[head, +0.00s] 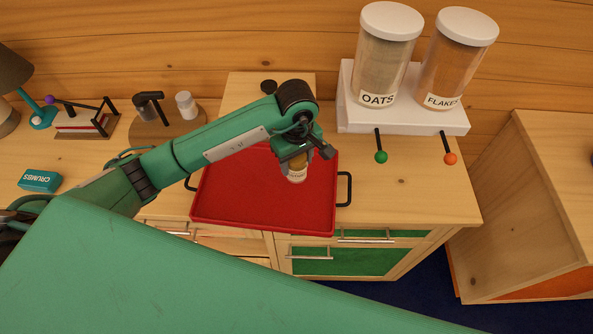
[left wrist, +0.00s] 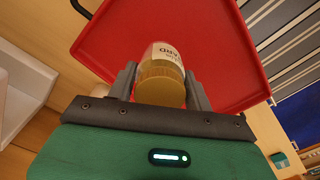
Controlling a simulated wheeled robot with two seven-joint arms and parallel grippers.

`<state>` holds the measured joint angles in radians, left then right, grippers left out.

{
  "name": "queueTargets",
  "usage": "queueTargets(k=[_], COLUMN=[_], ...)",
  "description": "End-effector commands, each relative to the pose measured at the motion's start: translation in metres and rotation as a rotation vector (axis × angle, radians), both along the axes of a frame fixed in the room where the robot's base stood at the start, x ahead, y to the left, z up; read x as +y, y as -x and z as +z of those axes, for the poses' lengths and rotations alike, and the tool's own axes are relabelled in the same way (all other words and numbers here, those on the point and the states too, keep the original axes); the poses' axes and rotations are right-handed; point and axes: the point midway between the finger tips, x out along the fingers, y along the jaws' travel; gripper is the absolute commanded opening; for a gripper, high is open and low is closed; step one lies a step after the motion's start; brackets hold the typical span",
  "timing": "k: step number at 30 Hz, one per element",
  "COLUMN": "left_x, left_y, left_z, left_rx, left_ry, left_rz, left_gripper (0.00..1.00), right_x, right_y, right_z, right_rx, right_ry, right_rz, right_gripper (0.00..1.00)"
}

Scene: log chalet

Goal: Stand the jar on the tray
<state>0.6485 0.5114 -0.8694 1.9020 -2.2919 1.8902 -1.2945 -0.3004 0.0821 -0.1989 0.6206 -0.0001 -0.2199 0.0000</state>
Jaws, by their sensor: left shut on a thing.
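The jar (head: 297,172) is small, with a yellow-brown top and a white label. My left gripper (head: 298,158) is shut on it, over the right part of the red tray (head: 250,211). In the left wrist view the jar (left wrist: 162,75) sits between the two grey fingers of the gripper (left wrist: 160,88), with the tray (left wrist: 215,45) behind it. The tray lies on the wooden counter and has dark side handles. I cannot tell whether the jar's base touches the tray. My right gripper is not in view.
A white dispenser stand (head: 400,115) with oats and flakes containers stands at the back right. A crumbs box (head: 40,181), a lamp (head: 12,85), a book rack (head: 85,120) and a board with small items (head: 165,122) are at left. The tray's left and front are bare.

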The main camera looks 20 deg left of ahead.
Motion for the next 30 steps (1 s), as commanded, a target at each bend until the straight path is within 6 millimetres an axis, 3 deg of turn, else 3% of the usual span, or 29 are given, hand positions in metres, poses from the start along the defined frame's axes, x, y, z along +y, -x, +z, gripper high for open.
queueTargets(k=[16, 28, 29, 30], left_x=[0.000, 0.000, 0.000, 0.000], left_y=[0.001, 0.000, 0.000, 0.000], left_z=[-0.061, -0.071, -0.070, -0.069], left_rx=[0.003, -0.003, -0.001, -0.001], left_ry=[0.002, 0.000, 0.000, 0.000], left_rz=[0.001, -0.001, -0.001, -0.001], left_gripper=[0.18, 0.18, 0.55, 0.63], right_x=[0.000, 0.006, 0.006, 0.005], right_y=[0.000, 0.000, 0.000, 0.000], right_z=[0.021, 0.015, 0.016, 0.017], right_rx=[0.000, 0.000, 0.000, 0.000], right_ry=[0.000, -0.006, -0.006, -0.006], right_rz=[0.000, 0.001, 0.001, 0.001], right_gripper=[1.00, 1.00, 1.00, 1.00])
